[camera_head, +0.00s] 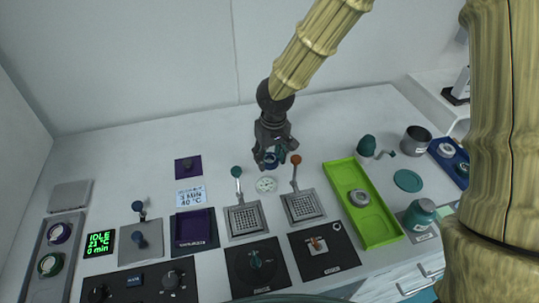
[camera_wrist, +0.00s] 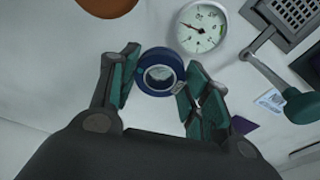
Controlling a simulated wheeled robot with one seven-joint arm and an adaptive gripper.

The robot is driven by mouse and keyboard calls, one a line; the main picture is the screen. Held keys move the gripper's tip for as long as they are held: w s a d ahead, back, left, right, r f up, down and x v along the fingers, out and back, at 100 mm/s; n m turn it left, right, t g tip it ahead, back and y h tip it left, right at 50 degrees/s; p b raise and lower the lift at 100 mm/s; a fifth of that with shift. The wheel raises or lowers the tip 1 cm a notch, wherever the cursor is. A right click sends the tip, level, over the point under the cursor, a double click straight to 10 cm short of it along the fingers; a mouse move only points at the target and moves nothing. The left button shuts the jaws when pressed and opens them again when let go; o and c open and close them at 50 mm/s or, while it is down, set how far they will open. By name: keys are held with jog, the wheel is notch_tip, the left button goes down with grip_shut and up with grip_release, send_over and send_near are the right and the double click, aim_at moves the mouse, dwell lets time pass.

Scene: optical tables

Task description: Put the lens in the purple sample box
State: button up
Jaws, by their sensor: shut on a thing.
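The lens is a blue ring with clear glass, and it shows between my fingers in the wrist view (camera_wrist: 142,80). In the head view it is a small dark-blue ring (camera_head: 270,162) at the tip of my gripper (camera_head: 272,155). My gripper is shut on the lens and holds it over the back middle of the table, near a round white dial (camera_head: 266,185). The purple sample box (camera_head: 194,229), a dark purple square with a raised rim, is on the table left of and nearer than my gripper. It looks empty.
Two perforated plates with upright levers, one teal-tipped (camera_head: 236,172) and one orange-tipped (camera_head: 296,160), stand close by. A purple pad with a dark knob (camera_head: 188,164) lies behind the box. A green tray (camera_head: 377,225) is to the right. Bare table lies behind the levers.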

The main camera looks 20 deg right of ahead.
jog(key=s+a+b, duration=0.1)
jog(key=s, duration=0.3)
jog(key=s+a, duration=0.1)
jog(key=s, duration=0.3)
jog(key=s+a+r+b, duration=0.1)
jog(key=s, duration=0.3)
jog(key=shift+r+b, duration=0.1)
jog(key=shift+b, duration=0.25)
jog(key=shift+s+a, duration=0.15)
jog(key=shift+s, duration=0.05)
